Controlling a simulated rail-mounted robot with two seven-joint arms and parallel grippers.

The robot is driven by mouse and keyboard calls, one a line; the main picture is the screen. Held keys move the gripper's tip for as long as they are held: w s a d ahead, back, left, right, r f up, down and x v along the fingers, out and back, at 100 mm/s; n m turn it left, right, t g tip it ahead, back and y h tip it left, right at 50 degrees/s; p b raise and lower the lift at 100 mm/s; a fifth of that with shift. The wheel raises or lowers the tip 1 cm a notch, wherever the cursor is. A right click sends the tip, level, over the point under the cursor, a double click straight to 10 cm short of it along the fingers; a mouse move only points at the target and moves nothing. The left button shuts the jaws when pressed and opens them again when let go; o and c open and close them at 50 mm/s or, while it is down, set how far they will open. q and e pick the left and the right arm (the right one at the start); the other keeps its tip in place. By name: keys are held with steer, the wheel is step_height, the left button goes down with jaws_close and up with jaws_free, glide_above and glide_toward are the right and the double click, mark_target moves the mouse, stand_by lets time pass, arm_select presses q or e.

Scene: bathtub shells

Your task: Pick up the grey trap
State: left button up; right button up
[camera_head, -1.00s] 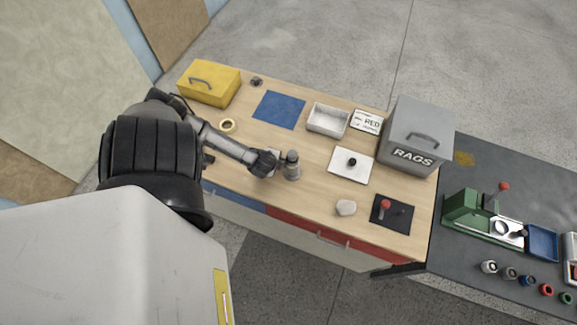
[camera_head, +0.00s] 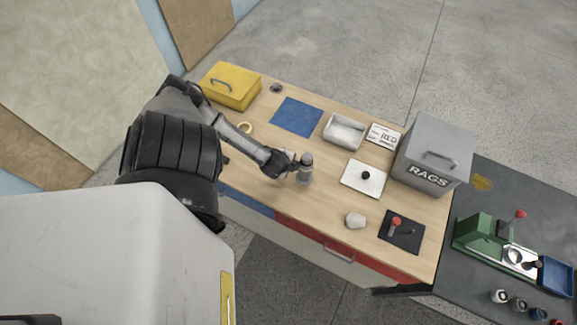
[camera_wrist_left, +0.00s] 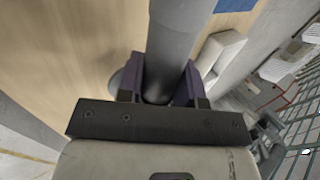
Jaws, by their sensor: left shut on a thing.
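The grey trap (camera_head: 305,173) is an upright grey cylinder with a darker, rounded top, at the middle of the wooden bench in the head view. My left gripper (camera_head: 294,169) reaches it from the left and is shut on it. In the left wrist view, the purple-lined fingers (camera_wrist_left: 160,92) sit on both sides of the grey tube (camera_wrist_left: 178,35). I cannot tell whether the trap's base touches the bench. My right gripper is not in view.
The grey RAGS box (camera_head: 450,148) is far right. Bench in front is clear.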

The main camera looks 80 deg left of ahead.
mark_target(299, 170)
arm_select(q)
steer(key=w+d+r+b, duration=0.1)
steer(key=w+d+r, duration=0.6)
steer(key=d, duration=0.2)
steer(key=shift+d+b, duration=0.2)
steer(key=shift+b, duration=0.15)
steer(key=shift+s+a+f, duration=0.6)
steer(key=shift+a+f, duration=0.2)
steer(key=shift+f, duration=0.05)
steer(key=shift+s+a+f, duration=0.6)
steer(key=shift+a+f, duration=0.2)
steer(key=shift+f, duration=0.1)
steer(key=shift+s+a+f, duration=0.6)
steer(key=shift+a+f, duration=0.2)
steer(key=shift+f, duration=0.05)
steer(key=shift+s+a+f, duration=0.5)
steer(key=shift+a+f, duration=0.2)
steer(key=shift+f, duration=0.1)
steer(key=shift+s+a+f+b, duration=0.35)
steer(key=shift+s+a+f, duration=0.25)
steer(key=shift+a+f, duration=0.25)
steer(key=shift+s+a+f+b, duration=0.3)
steer(key=shift+s+a+f, duration=0.25)
steer(key=shift+a+f, duration=0.25)
steer(key=shift+f, duration=0.1)
steer(key=shift+f, duration=0.25)
